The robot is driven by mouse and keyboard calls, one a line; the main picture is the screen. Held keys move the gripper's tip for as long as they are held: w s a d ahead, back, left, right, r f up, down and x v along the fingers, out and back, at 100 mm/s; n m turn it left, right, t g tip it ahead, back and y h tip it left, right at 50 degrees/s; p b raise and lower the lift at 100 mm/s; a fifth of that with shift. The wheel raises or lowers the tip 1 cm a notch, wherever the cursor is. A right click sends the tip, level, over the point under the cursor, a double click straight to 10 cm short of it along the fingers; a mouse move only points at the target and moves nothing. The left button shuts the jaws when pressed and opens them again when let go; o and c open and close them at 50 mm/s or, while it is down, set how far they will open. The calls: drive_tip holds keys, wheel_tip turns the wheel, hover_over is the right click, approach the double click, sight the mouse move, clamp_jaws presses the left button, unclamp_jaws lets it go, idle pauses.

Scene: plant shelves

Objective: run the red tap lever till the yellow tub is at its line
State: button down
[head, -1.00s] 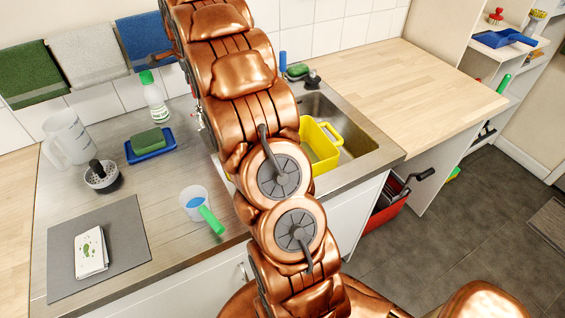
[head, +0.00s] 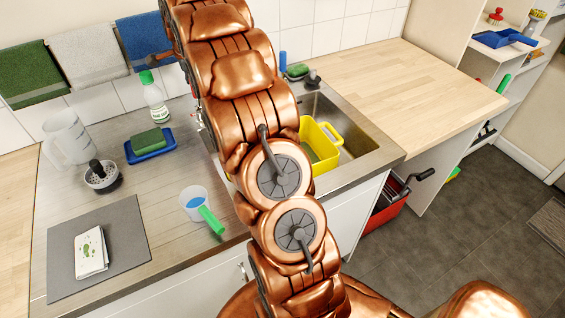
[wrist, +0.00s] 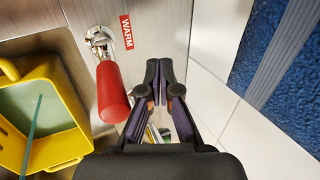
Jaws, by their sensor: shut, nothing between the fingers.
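The red tap lever (wrist: 112,92) hangs from a chrome mount on the metal wall, beside a red label reading WARM (wrist: 127,32). My gripper (wrist: 159,75) is shut and empty, just right of the lever, with a small gap seen between them. The yellow tub (wrist: 65,148) is at the left in the wrist view, with a pale green surface inside. A thin teal strip crosses it; I cannot tell whether it is water or a mark. In the head view the yellow tub (head: 332,131) stands in the sink, partly behind my arm. The lever and gripper are hidden there.
The steel sink (head: 362,140) is set in the counter. Towels (head: 84,55) hang behind. The right worktop (head: 410,85) is clear.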

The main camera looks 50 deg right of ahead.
drive_tip(key=shift+s+a, duration=0.1)
drive_tip(key=shift+s, duration=0.1)
drive_tip(key=shift+s+a+b, duration=0.3)
drive_tip(key=shift+s+b, duration=0.05)
drive_tip(key=shift+s, duration=0.4)
drive_tip(key=shift+s+a+b, duration=0.35)
drive_tip(key=shift+s+b, duration=0.05)
drive_tip(key=shift+s, duration=0.3)
drive_tip(key=shift+s+a+b, duration=0.3)
drive_tip(key=shift+s+b, duration=0.05)
drive_tip(key=shift+s, duration=0.4)
drive_tip(key=r, duration=0.2)
drive_tip(key=r+p, duration=0.1)
drive_tip(key=r, duration=0.3)
drive_tip(key=shift+w+d, duration=0.2)
drive_tip(key=shift+w, duration=0.2)
drive_tip(key=s+a+b, duration=0.2)
drive_tip(key=s+a, duration=0.1)
drive_tip(key=s, duration=0.4)
drive_tip(key=shift+s+b, duration=0.3)
drive_tip(key=shift+s, duration=0.05)
drive_tip(key=shift+a+f, duration=0.1)
